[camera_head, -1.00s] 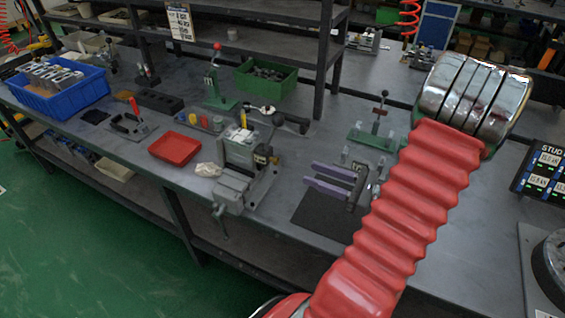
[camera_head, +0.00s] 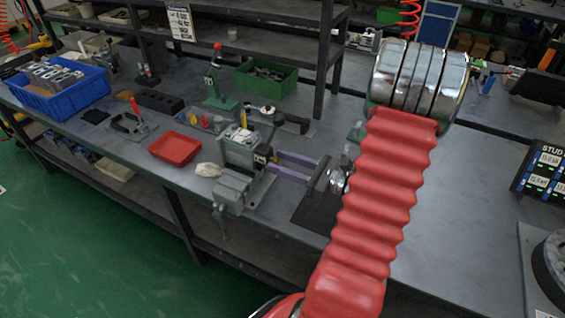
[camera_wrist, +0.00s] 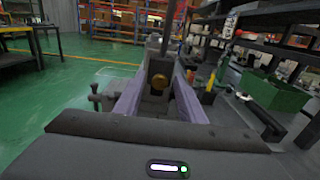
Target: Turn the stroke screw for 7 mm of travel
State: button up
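A grey valve block (camera_head: 238,152) is clamped upright in a vise (camera_head: 231,187) on the bench. My gripper (camera_head: 268,163) has two long purple fingers. They are apart and reach towards the right side of the block.
A red tray (camera_head: 175,148) is left of the vise, with a crumpled pale cloth (camera_head: 208,170) between. A green bin (camera_head: 265,78) and a dark-handled tool (camera_head: 292,122) lie behind. A dark mat (camera_head: 312,212) is below my gripper. The bench right of my arm is mostly clear.

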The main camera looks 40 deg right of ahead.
jog(key=shift+w, duration=0.1)
jog(key=shift+c, duration=0.3)
grip_shut()
jog(key=shift+m, duration=0.5)
jog(key=m, duration=1.6)
jog(key=shift+d+f+m, duration=0.2)
jog(key=shift+m, duration=0.2)
dwell(0.4)
